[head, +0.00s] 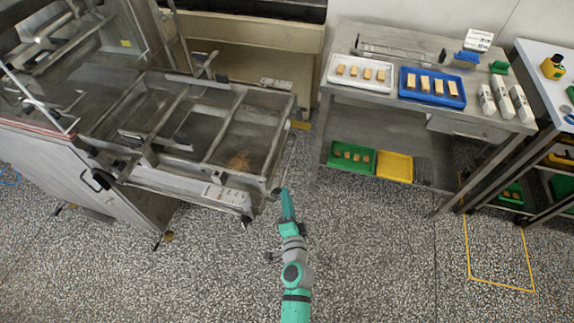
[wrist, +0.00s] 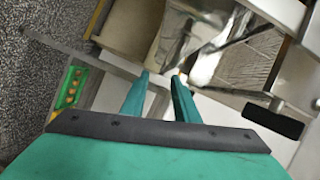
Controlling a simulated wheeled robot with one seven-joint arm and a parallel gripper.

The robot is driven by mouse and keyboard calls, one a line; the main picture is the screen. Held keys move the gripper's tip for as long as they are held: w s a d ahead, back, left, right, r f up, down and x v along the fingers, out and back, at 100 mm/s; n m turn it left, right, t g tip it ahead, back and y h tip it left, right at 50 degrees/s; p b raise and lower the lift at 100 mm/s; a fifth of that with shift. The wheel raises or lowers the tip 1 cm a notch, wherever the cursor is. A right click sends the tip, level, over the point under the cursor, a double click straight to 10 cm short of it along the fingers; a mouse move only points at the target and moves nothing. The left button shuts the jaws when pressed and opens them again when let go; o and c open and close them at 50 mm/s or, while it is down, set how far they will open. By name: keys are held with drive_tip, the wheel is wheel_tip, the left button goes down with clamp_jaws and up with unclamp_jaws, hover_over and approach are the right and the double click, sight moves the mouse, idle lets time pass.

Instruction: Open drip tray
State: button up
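The steel enrober machine (head: 60,175) stands at the left in the head view. From it a metal frame with tray-like bays (head: 210,192) reaches right; brown residue shows in one bay. I cannot tell for sure which part is the drip tray. My green gripper (head: 285,190) is by the frame's front right corner; contact cannot be told. In the wrist view my gripper (wrist: 161,75) has its two fingers apart with nothing seen between them. Shiny metal lies beyond the tips, and a black grip-like part (wrist: 274,122) is to their right.
A steel table (head: 370,88) with a white tray (head: 332,78) and a blue tray (head: 408,93) of bars stands right of the machine. Its lower shelf holds a green tray (head: 333,163) and a yellow tray (head: 394,177). Speckled floor is free in front.

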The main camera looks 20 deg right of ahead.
sight(287, 165)
drive_tip(key=shift+m, duration=0.5)
drive_tip(key=x, duration=0.4)
drive_tip(key=d+r+x, duration=0.1)
drive_tip(key=x, duration=0.4)
drive_tip(key=r+x, duration=0.1)
drive_tip(key=x, duration=0.3)
drive_tip(key=shift+w+d+f, duration=0.1)
drive_tip(key=shift+w+d, duration=0.15)
drive_tip(key=shift+d, duration=0.25)
clamp_jaws()
